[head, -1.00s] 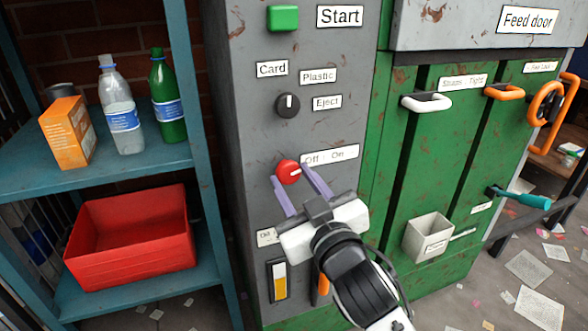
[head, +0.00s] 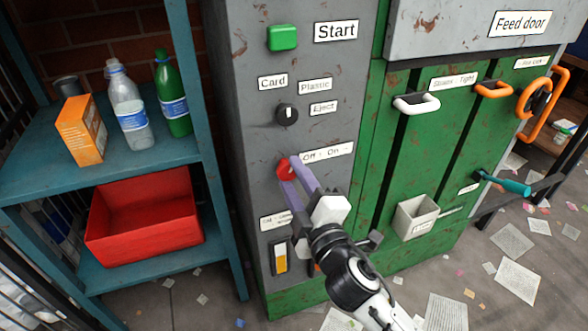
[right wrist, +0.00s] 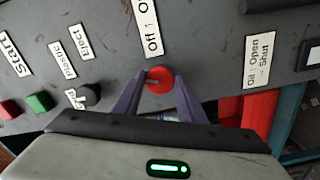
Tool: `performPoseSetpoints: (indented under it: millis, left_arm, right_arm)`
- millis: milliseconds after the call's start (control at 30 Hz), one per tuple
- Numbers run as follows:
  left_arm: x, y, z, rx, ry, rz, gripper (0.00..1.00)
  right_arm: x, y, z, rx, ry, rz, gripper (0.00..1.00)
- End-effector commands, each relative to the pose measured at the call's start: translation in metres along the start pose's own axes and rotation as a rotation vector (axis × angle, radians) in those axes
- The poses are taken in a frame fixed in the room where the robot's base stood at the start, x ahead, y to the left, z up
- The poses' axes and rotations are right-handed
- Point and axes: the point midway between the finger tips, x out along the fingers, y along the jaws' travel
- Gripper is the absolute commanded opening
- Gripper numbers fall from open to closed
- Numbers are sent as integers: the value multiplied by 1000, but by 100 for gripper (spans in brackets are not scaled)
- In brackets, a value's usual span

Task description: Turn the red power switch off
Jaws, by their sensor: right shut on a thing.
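The red power switch (head: 284,169) is a round knob on the grey panel, beside the "Off : On" label (head: 326,153). My right gripper (head: 289,170) is shut on the knob, with one lilac finger on each side. In the right wrist view the red switch (right wrist: 159,79) sits between the fingertips of my right gripper (right wrist: 157,84). Its small mark appears to lie toward the left there, which is upward on the panel. In the head view the fingers hide part of the knob. My left gripper is not in view.
Above the switch are a black selector knob (head: 287,114) and a green Start button (head: 282,37). Below is a yellow-and-white slide (head: 280,257). A teal shelf (head: 150,153) with bottles and a red bin (head: 145,252) stands left.

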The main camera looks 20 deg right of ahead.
Motion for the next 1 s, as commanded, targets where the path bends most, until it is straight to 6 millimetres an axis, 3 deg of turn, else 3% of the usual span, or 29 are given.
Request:
performPoseSetpoints:
  millis: [500,1000]
  left_arm:
    - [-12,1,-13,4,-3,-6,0]
    - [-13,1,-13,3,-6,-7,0]
  right_arm:
    - [0,2,-1,-328,1,-1,15]
    - [0,1,0,-387,1,0,15]
